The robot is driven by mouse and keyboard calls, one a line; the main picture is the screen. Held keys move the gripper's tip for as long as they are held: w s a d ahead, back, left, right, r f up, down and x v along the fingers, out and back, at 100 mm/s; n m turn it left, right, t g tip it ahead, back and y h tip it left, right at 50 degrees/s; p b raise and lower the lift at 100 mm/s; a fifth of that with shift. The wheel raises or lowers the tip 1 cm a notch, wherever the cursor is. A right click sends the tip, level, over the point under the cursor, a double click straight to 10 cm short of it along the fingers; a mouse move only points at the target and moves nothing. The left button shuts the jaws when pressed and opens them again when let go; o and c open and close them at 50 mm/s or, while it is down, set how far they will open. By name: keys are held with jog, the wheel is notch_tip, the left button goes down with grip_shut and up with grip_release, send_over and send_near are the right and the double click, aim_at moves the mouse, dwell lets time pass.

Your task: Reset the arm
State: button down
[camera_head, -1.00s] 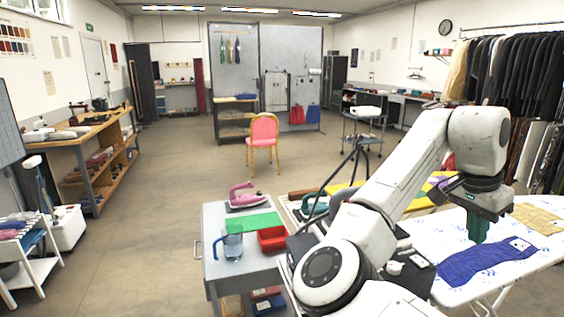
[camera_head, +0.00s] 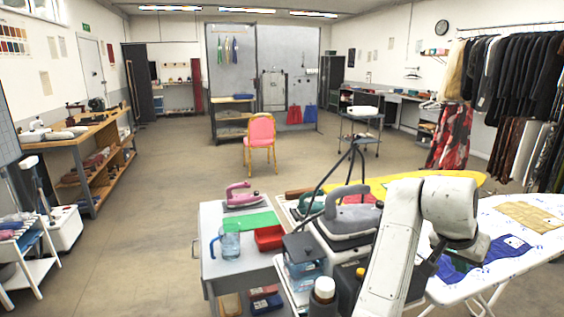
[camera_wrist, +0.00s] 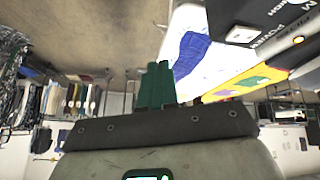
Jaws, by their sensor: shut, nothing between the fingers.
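My white arm (camera_head: 393,240) is folded at the lower right of the head view, with its wrist low beside the ironing board (camera_head: 524,258). My gripper (camera_wrist: 155,82) shows in the wrist view as two green fingers lying together, with nothing between them. The blue cloth (camera_head: 493,249) lies flat on the white board, partly covered by my wrist. It also shows in the wrist view (camera_wrist: 188,54), apart from the fingers.
A grey steam iron (camera_head: 352,215) and a bottle (camera_head: 322,298) stand close to the left of my arm. A grey cart (camera_head: 213,262) carries a pink iron (camera_head: 241,196), a jug (camera_head: 229,243) and a red tray (camera_head: 269,238). Open floor lies left of the cart.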

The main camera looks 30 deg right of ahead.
jog(key=s+a+f+n+t+y, duration=0.1)
jog(key=a+f+n, duration=0.45)
jog(key=f, duration=0.25)
jog(key=s+a+f+n+t, duration=0.1)
jog(key=a+f+n+t, duration=0.1)
jog(key=a+f+n, duration=0.5)
jog(key=s+a+f+n+y, duration=0.1)
jog(key=s+a+f+y, duration=0.1)
jog(key=s+a+f, duration=0.4)
jog(key=s+a+f+n+g+y, duration=0.1)
jog(key=s+a+f+n+y, duration=0.1)
jog(key=s+a+f, duration=0.4)
jog(key=a+f+y, duration=0.1)
jog(key=a, duration=0.4)
